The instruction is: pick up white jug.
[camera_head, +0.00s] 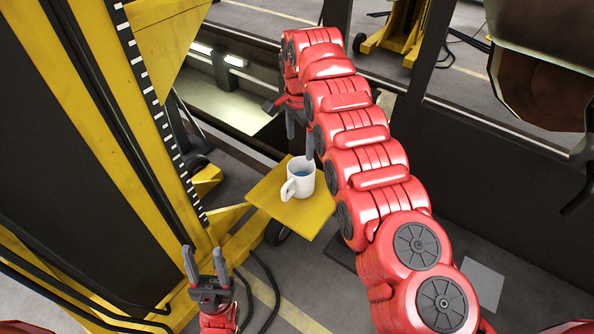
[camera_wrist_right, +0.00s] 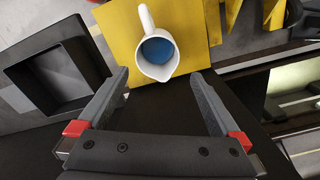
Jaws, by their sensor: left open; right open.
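The white jug (camera_head: 299,183) stands upright on a yellow platform (camera_head: 309,217), with something blue inside. Its handle points toward the lower left in the head view. My right gripper (camera_head: 300,142) is open, its fingers close beside the jug on the far side. In the right wrist view the jug (camera_wrist_right: 146,63) lies ahead of the open right gripper (camera_wrist_right: 159,77). Its spout faces the gripper and its handle points away. Neither finger visibly holds it. My left gripper (camera_head: 205,262) is open and empty at lower left, well apart from the jug.
A tall yellow and black lifting column (camera_head: 150,120) stands left of the platform. Black cables (camera_head: 262,290) lie on the floor near my left gripper. A dark rectangular frame (camera_wrist_right: 60,75) shows left in the right wrist view. Bare floor lies below the platform.

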